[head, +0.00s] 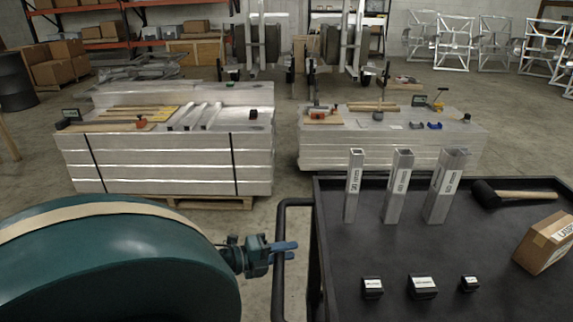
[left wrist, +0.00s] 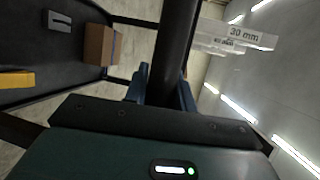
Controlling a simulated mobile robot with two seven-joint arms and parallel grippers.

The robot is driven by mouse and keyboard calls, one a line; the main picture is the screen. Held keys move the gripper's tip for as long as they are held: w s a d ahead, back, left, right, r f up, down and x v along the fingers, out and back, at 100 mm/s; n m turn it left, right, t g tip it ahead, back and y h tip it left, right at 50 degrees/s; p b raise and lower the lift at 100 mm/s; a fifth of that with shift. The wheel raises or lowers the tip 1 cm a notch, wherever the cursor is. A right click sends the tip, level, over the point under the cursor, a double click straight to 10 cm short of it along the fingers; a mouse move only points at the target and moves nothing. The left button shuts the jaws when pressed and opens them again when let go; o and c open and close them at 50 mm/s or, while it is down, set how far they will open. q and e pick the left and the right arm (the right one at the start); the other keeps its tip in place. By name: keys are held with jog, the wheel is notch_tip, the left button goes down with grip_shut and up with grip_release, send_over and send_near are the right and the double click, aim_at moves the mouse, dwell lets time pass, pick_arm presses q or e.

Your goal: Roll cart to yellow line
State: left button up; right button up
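The black cart (head: 400,252) fills the lower right of the head view, its top edged by a raised rim. Its black handle (head: 280,285) stands upright at the cart's left side. My left gripper (head: 286,246) is at this handle, with blue fingers reaching across it. In the left wrist view the handle bar (left wrist: 174,45) runs between the two fingers (left wrist: 164,90) and fills the gap, so the gripper looks shut on it. My right gripper is in neither view. No yellow line shows on the visible floor.
On the cart stand three square metal tubes (head: 395,190), several small black blocks (head: 422,287), a mallet (head: 515,194) and a cardboard box (head: 545,243). Two stacks of aluminium (head: 170,165) (head: 385,155) stand ahead, with a narrow floor gap between. Open floor (head: 535,120) lies at the far right.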

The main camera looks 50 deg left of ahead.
pick_arm(q)
jog(key=shift+o, duration=1.4)
jog(key=shift+s+a, duration=0.25)
jog(key=shift+o, duration=0.8)
jog(key=shift+w+d, duration=0.1)
jog(key=v, duration=1.3)
